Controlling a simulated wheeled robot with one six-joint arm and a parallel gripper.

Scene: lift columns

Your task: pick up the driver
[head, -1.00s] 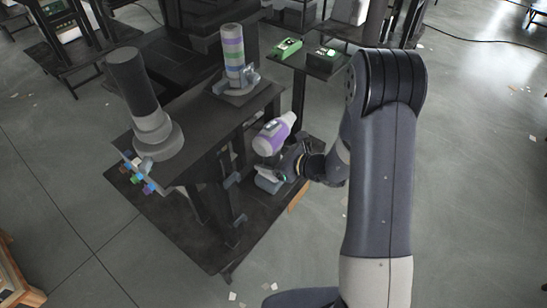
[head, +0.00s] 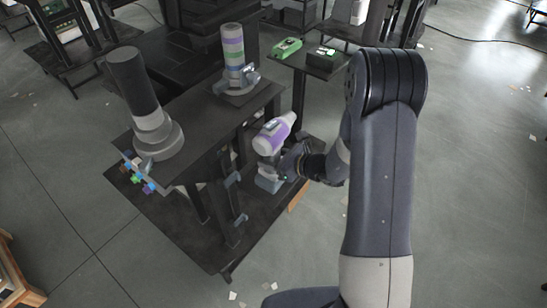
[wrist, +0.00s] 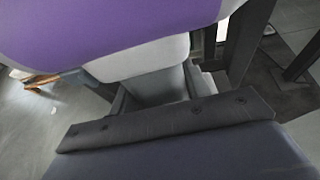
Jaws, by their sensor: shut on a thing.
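The driver (head: 272,138) is a purple and white power tool with a grey-blue base. In the head view it is upright beside the right side of the dark workstation. My gripper (head: 275,170) is shut on it at the handle, below the purple body. In the wrist view the purple body of the driver (wrist: 130,25) fills the top of the picture, with its white and grey handle just beyond my dark gripper edge. The fingertips are mostly hidden there. I cannot tell whether the driver's base touches anything beneath it.
The dark workstation table (head: 200,125) carries a grey column (head: 130,85) and a striped purple-green column (head: 233,55). Small coloured blocks hang at its left edge. Floor at the right is open.

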